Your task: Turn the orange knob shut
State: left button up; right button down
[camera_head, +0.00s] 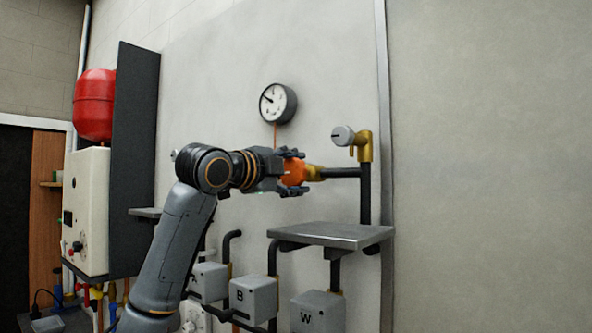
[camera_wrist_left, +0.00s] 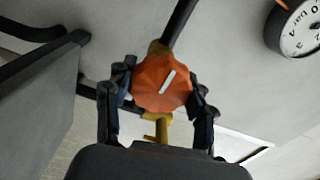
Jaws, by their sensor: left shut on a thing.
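The orange knob (camera_head: 294,171) sits on a brass valve (camera_head: 314,173) at the end of a black pipe. In the left wrist view the knob (camera_wrist_left: 161,84) faces me with a white line across its face, slanting up to the right. My left gripper (camera_head: 293,172) comes from the left and is shut on the knob. In the left wrist view, its fingers (camera_wrist_left: 160,98) stand on both sides of the knob. My right gripper is in neither view.
A grey shelf (camera_head: 330,234) juts out below the valve. A pressure gauge (camera_head: 278,103) hangs above. A brass fitting with a grey cap (camera_head: 343,136) stands at right. Grey boxes (camera_head: 254,296) sit below. The right wall is bare.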

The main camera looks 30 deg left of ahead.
pick_arm(q)
jog(key=shift+w+f, duration=0.1)
jog(key=shift+f, duration=0.15)
jog(key=o, duration=1.1)
jog(key=shift+c, duration=0.2)
jog(key=shift+o, duration=0.7)
jog(key=shift+r, duration=0.15)
jog(key=s+a, duration=0.1)
jog(key=s, duration=1.1)
